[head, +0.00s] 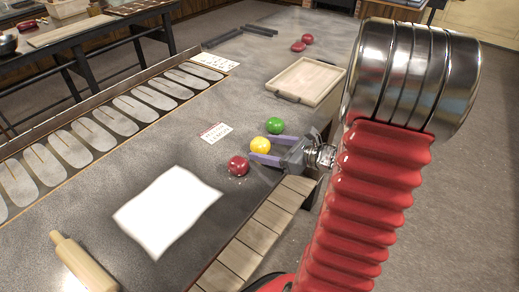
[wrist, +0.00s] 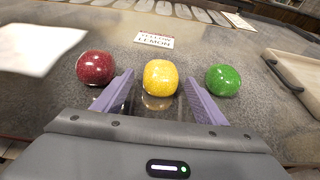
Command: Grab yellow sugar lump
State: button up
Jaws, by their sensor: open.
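The yellow sugar lump (wrist: 160,77) is a round ball on the grey table, between a red ball (wrist: 95,67) and a green ball (wrist: 223,80). In the head view the yellow lump (head: 260,146) sits at the tips of my gripper (head: 261,149). In the wrist view my gripper (wrist: 158,86) is open, with one purple finger on either side of the yellow lump's near part. The fingers appear apart from it. The red ball (head: 238,166) and green ball (head: 275,125) are outside the fingers.
A white sheet (head: 168,212) lies to the left, and a wooden tray (head: 306,80) to the right. Wooden slats (head: 250,236) run along the near edge.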

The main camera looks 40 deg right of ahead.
jog(key=shift+w+a+f, duration=0.1)
jog(key=shift+w+f, duration=0.05)
jog(key=shift+w, duration=0.2)
dwell(0.3)
jog(key=c, duration=1.2)
